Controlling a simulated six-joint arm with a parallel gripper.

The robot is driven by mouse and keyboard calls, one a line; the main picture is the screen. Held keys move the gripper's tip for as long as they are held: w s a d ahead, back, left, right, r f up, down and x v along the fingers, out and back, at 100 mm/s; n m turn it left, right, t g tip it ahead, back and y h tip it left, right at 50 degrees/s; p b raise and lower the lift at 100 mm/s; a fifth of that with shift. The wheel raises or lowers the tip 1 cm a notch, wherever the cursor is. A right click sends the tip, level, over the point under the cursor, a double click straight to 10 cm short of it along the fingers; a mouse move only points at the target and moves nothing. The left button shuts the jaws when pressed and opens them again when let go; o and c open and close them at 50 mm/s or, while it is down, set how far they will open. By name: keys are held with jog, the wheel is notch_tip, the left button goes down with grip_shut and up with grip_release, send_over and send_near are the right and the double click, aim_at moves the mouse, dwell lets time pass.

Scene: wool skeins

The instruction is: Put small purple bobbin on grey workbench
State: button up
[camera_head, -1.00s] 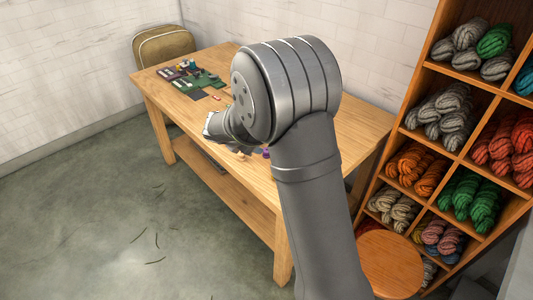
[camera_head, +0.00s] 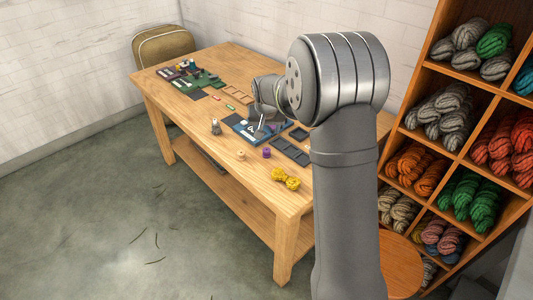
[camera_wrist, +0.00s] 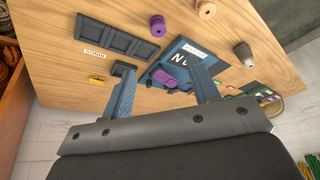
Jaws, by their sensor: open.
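A purple bobbin (camera_head: 266,153) stands on the light wooden table (camera_head: 225,60) near its front edge; it also shows in the wrist view (camera_wrist: 158,27). A second purple thing (camera_wrist: 168,84) lies on a blue board (camera_wrist: 190,48) with white lettering, in the wrist view. My gripper (camera_wrist: 157,66) is open, its two fingers spread to either side of this purple thing, apart from it as far as I can tell. In the head view my gripper (camera_head: 262,125) is over the blue board (camera_head: 238,126). The only table seen is wooden; I cannot make out a grey workbench.
A dark compartment tray (camera_head: 290,151) lies right of the bobbin. A cream bobbin (camera_head: 240,155), a grey spool-like thing (camera_head: 215,127) and a yellow skein (camera_head: 286,178) are near the front edge. Green boards (camera_head: 205,80) lie at the far end. A shelf of skeins (camera_head: 455,150) stands right.

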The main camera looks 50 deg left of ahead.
aim_at(266, 149)
jog(key=x, duration=1.5)
jog(key=shift+w+f, duration=0.15)
jog(key=shift+f, duration=0.25)
jog(key=c, duration=1.1)
jog(key=shift+r, duration=0.1)
jog(key=shift+r, duration=0.6)
notch_tip(266, 149, up, 3)
jog(key=shift+f, duration=0.1)
jog(key=w+d+r, duration=0.1)
jog(key=d+r, duration=0.1)
jog(key=d, duration=0.1)
jog(key=w+d+r, duration=0.2)
jog(key=d, duration=0.2)
jog(key=w+d+r, duration=0.2)
jog(key=d+r, duration=0.1)
jog(key=shift+d, duration=0.35)
